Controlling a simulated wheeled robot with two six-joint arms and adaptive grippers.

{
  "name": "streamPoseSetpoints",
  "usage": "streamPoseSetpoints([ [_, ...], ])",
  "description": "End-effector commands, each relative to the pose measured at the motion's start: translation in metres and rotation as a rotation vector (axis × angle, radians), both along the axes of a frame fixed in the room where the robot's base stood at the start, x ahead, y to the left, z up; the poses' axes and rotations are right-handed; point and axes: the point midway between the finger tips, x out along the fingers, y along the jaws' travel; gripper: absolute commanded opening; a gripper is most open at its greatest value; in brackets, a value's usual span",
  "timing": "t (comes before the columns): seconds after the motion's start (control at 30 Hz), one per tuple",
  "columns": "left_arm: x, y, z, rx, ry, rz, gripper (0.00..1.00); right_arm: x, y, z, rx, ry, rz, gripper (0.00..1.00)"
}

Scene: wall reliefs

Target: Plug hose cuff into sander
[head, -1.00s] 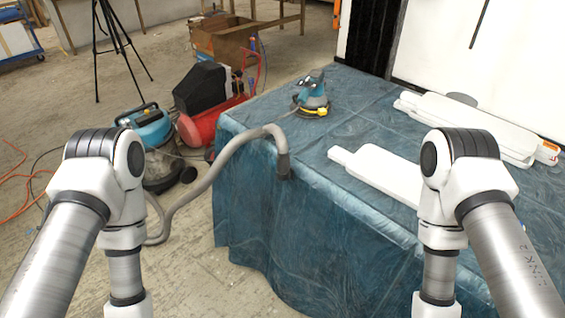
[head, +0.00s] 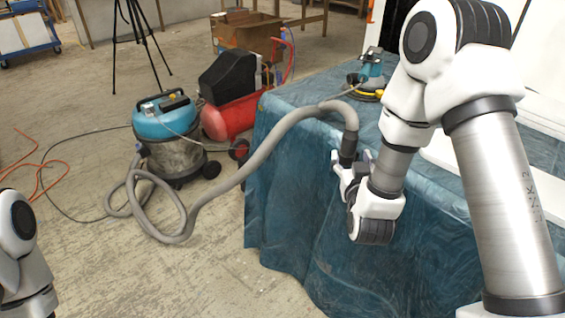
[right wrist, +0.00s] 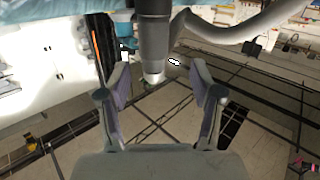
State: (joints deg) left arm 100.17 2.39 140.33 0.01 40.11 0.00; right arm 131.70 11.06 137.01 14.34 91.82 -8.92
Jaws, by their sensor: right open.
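The grey hose (head: 262,150) arches over the edge of the cloth-covered table, and its dark hose cuff (head: 348,147) hangs down at the table's side. My right gripper (head: 352,170) is at the cuff, partly hidden by its own wrist. In the right wrist view the open fingers (right wrist: 157,88) stand either side of the lower end of the cuff (right wrist: 154,42), with gaps visible on both sides. The blue sander (head: 371,68) stands on the table, partly hidden behind my right arm. My left gripper is out of view; only part of that arm shows at lower left.
The table with blue cloth (head: 290,195) stands right of the open floor. A blue vacuum (head: 166,130) and a red compressor (head: 228,115) stand left of it. White panels (head: 455,160) lie on the table behind my right arm. Orange cable lies on the floor.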

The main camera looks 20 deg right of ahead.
Motion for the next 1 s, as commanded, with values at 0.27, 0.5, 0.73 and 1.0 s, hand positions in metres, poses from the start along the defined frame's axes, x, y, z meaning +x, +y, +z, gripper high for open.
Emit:
streamPoseSetpoints([
  [0.27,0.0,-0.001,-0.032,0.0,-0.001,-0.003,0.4,0.017,-0.009,0.024,0.015,-0.12,-0.013,0.65],
  [0.5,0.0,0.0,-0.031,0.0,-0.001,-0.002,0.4,0.049,-0.023,0.024,0.016,-0.117,-0.012,0.65],
  [0.73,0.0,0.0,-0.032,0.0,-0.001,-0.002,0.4,0.08,-0.036,0.023,0.015,-0.115,-0.01,0.65],
  [1.0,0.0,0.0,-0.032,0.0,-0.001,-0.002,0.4,0.08,-0.035,0.022,0.015,-0.112,-0.009,0.37],
])
